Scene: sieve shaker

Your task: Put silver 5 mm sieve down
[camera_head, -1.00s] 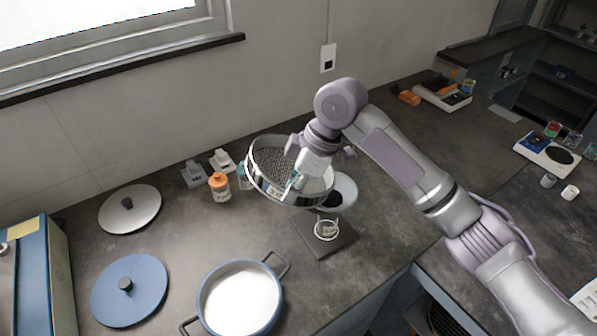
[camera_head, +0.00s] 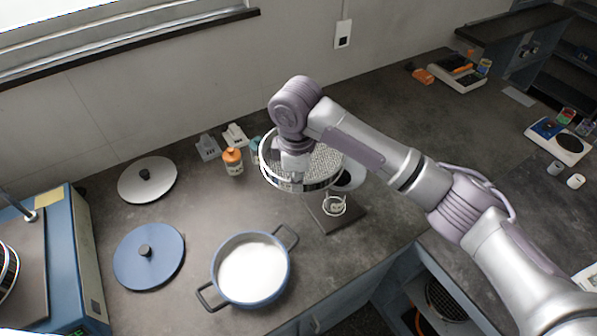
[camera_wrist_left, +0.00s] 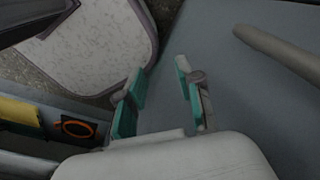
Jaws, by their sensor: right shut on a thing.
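The silver sieve (camera_head: 318,170), a round metal ring with a mesh bottom, is held above the back of the counter in the head view. My right gripper (camera_head: 295,178) is shut on the sieve's near left rim, and its fingers are partly hidden by the wrist. The 5 mm marking cannot be read. In the left wrist view my left gripper (camera_wrist_left: 160,98) is open and empty, with its teal finger pads apart. It does not show in the head view.
A blue pot (camera_head: 250,270) with white contents stands at the front. A blue lid (camera_head: 165,265) and a silver lid (camera_head: 160,190) lie left. An orange-capped bottle (camera_head: 233,163) and a dark stand (camera_head: 345,212) flank the sieve. Blue equipment (camera_head: 88,270) is far left.

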